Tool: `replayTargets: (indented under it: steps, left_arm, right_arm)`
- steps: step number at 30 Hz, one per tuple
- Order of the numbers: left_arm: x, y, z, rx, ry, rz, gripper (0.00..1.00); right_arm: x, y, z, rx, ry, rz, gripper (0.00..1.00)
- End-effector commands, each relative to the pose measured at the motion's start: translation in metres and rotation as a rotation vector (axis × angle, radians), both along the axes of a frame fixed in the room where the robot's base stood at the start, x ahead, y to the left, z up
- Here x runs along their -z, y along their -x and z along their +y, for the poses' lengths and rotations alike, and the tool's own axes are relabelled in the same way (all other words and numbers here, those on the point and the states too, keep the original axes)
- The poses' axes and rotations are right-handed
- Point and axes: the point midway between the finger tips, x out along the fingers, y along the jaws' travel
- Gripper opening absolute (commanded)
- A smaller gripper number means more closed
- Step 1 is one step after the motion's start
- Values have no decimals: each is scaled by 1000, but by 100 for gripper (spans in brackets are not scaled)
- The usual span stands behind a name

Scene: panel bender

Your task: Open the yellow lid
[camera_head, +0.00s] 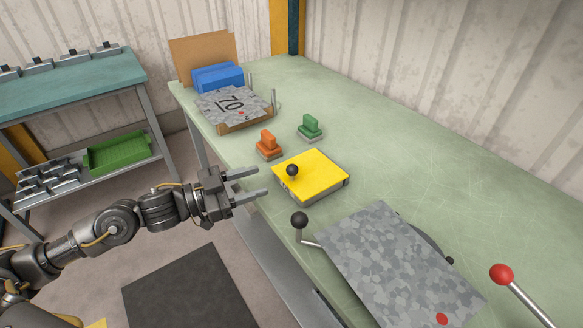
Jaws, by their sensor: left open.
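The yellow lid (316,178) lies flat and closed on top of a low grey box on the green workbench. A black ball knob (292,170) stands on the lid near its left edge. My left gripper (262,184) is open and empty, just left of the box at the bench's front edge. Its two fingers point right toward the box, and I see a gap between them and the knob. My right gripper is not in view.
Orange (268,145) and green (310,126) handled blocks stand behind the box. A grey speckled plate (390,262) and a black-knobbed lever (299,220) are in front. A red-knobbed lever (502,274) is at right. The bench right of the lid is clear.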

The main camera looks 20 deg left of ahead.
Motion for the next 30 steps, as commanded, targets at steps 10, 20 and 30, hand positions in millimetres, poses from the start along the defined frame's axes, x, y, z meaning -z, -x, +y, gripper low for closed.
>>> replayTargets:
  steps: [10, 20, 30]
  left_arm:
    - [-4, -40, -48, -3, 3, -2, 46]
    - [-1, -61, -73, -6, 0, 0, 46]
    - [0, -62, -74, -6, 0, -1, 41]
  right_arm:
    - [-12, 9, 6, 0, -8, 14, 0]
    - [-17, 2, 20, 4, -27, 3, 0]
    - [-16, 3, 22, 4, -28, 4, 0]
